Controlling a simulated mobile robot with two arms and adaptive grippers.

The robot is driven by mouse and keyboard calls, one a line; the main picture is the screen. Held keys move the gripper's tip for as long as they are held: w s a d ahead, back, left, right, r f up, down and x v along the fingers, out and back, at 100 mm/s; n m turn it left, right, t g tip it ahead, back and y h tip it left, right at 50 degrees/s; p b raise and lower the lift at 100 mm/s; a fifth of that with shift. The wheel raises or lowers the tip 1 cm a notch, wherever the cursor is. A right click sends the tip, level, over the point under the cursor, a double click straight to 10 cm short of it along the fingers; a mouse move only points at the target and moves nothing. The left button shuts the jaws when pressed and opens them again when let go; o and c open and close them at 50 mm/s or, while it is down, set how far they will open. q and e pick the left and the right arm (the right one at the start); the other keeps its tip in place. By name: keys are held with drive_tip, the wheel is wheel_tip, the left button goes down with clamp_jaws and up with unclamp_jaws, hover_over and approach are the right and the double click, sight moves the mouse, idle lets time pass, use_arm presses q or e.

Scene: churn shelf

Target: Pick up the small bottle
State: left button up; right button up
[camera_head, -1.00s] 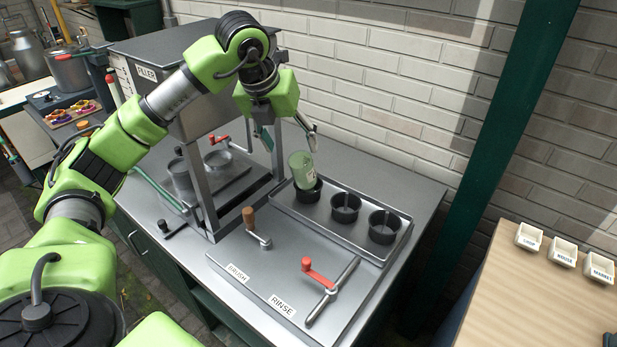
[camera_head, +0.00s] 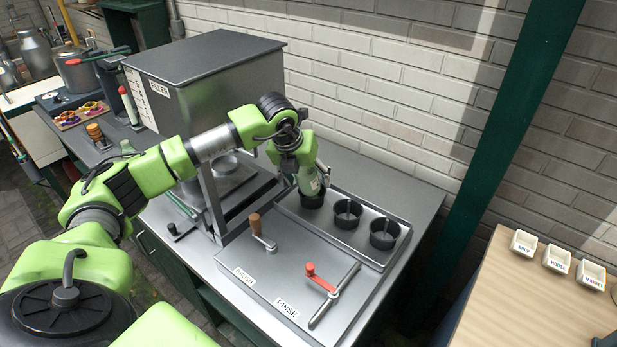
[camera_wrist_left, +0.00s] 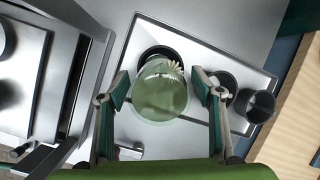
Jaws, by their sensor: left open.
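The small bottle (camera_head: 308,183) is pale green glass and stands in the leftmost black cup (camera_head: 312,200) on the metal tray (camera_head: 352,242). In the left wrist view, the bottle (camera_wrist_left: 160,92) lies between the two spread fingers of my left gripper (camera_wrist_left: 160,98), with visible gaps on both sides. In the head view my left gripper (camera_head: 311,176) points down at the bottle and partly hides it. My left gripper is open. My right gripper is in neither view.
Two other black cups (camera_head: 347,213) (camera_head: 384,233) stand right of the bottle. The filler (camera_head: 205,85) with its metal frame is close on the left. A brush crank (camera_head: 258,232) and a red-handled rinse crank (camera_head: 322,280) stand in front.

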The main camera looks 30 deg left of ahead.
sight(307, 173)
use_arm(q)
drive_tip(key=c, duration=1.4)
drive_tip(key=shift+r, duration=0.1)
drive_tip(key=shift+w+r+b, duration=0.1)
drive_tip(key=shift+r+b, duration=0.35)
drive_tip(key=shift+b, duration=0.15)
drive_tip(key=shift+w+b+v, duration=0.25)
drive_tip(key=shift+b+v, duration=0.45)
drive_tip(key=shift+v, duration=0.55)
drive_tip(key=s+r, duration=0.1)
drive_tip(key=s+d+r+b, duration=0.1)
drive_tip(key=r, duration=0.1)
drive_tip(key=s+r, duration=0.1)
drive_tip(key=shift+s+d+r+b, duration=0.15)
drive_tip(key=shift+s+r+b, duration=0.2)
drive_tip(key=s+d+r+b, duration=0.3)
drive_tip(key=s+r, duration=0.2)
drive_tip(key=s, duration=0.4)
wheel_tip(307, 173, up, 13)
drive_tip(key=p, duration=1.1)
drive_tip(key=shift+s+d, duration=0.1)
